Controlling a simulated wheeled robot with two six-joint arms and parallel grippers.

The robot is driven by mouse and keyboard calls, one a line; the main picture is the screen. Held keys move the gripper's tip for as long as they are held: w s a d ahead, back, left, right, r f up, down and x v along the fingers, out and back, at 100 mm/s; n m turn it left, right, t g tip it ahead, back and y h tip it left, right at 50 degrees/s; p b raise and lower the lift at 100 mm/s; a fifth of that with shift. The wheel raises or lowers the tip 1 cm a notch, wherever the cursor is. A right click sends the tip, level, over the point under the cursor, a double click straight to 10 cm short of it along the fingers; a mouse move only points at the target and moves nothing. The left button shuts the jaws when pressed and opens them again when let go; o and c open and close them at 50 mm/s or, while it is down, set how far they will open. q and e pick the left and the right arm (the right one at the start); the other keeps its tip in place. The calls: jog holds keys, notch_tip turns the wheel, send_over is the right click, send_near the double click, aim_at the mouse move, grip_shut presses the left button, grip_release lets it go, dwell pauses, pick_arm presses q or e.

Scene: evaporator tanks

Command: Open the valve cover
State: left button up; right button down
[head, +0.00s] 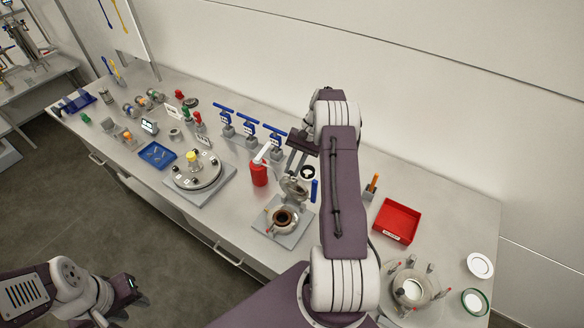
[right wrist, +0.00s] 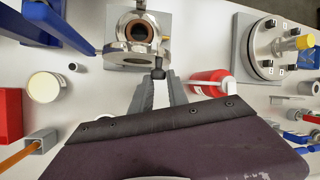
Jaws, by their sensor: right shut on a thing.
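The valve (head: 283,218) stands on a grey base plate, with its round, brown-lined opening facing up and uncovered. Its metal valve cover (head: 294,188) stands tilted up at the back of the opening. My right gripper (head: 291,174) reaches down behind the cover, shut on its small dark knob. In the right wrist view, the fingertips (right wrist: 158,75) meet at this knob, against the shiny cover (right wrist: 128,51), and the valve opening (right wrist: 138,33) shows beyond. My left gripper (head: 138,302) is at the lower left, away from the bench; its jaws are unclear.
A red bottle (head: 259,174) stands left of the valve, near a flanged round tank lid (head: 196,172). Several blue-handled valves (head: 248,127) stand behind. A red tray (head: 397,221) lies to the right. Bench space between the valve and the tray is partly hidden by my right arm.

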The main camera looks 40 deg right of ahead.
pick_arm(q)
jog(key=shift+f, duration=0.1)
pick_arm(e)
jog(key=shift+s+f, duration=0.2)
jog(key=shift+f, duration=0.1)
jog(key=c, duration=1.3)
grip_release()
jog(key=shift+d, duration=0.1)
jog(key=shift+c, duration=0.2)
jog(key=shift+o, duration=0.2)
jog(key=shift+s+d+r, duration=0.1)
jog(key=shift+d, duration=0.1)
pick_arm(q)
jog(key=shift+d+f+b, duration=0.15)
jog(key=shift+f+b, duration=0.4)
jog(key=shift+b, duration=0.05)
pick_arm(e)
jog(key=v, duration=0.9)
pick_arm(q)
jog(key=shift+s, duration=0.1)
pick_arm(e)
jog(key=shift+d, duration=0.15)
